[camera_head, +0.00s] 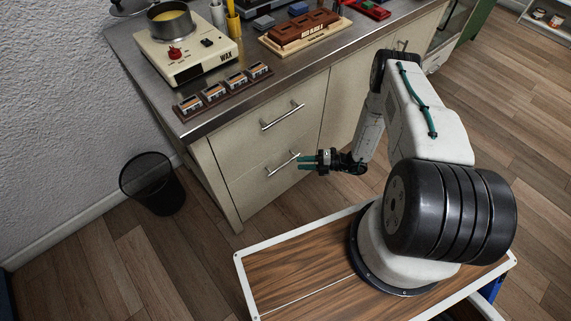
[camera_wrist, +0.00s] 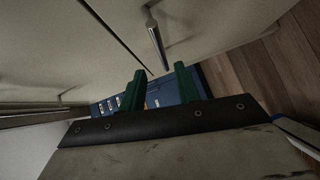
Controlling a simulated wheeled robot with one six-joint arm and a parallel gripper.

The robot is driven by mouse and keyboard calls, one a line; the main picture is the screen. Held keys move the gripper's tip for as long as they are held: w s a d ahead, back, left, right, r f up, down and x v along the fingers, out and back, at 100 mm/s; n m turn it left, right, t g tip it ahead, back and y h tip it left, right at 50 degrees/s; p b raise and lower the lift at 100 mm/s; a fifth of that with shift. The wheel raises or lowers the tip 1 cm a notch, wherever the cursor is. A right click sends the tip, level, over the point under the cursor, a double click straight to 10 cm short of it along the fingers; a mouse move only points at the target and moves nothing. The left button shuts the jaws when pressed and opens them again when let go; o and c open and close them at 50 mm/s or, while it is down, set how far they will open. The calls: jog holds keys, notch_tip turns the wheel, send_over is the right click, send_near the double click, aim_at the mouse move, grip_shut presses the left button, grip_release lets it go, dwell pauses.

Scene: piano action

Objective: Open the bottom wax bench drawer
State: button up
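The wax bench has two cream drawers, one above the other. The bottom drawer (camera_head: 262,184) looks shut, its front flush with the cabinet. Its silver bar handle (camera_head: 280,166) runs across the upper part of the front. My gripper (camera_head: 303,161), with green fingers, is at the right end of this handle; contact cannot be told. In the wrist view the fingers (camera_wrist: 160,88) stand apart with nothing seen gripped between them. A silver bar handle (camera_wrist: 156,42) shows ahead of them, near the upper middle; which drawer it belongs to is unclear.
The top drawer handle (camera_head: 283,116) is above. The bench top (camera_head: 214,118) carries a wax heater (camera_head: 187,52) and small blocks. A black wastebasket (camera_head: 153,184) stands left of the bench. Wooden floor lies before the drawers. A blue object (camera_wrist: 170,92) shows beyond my fingers.

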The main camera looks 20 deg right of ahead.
aim_at(286, 163)
jog(key=x, duration=0.7)
jog(key=shift+w+a+f, duration=0.15)
jog(key=shift+a+f, duration=0.1)
jog(key=shift+a, duration=0.1)
grip_shut()
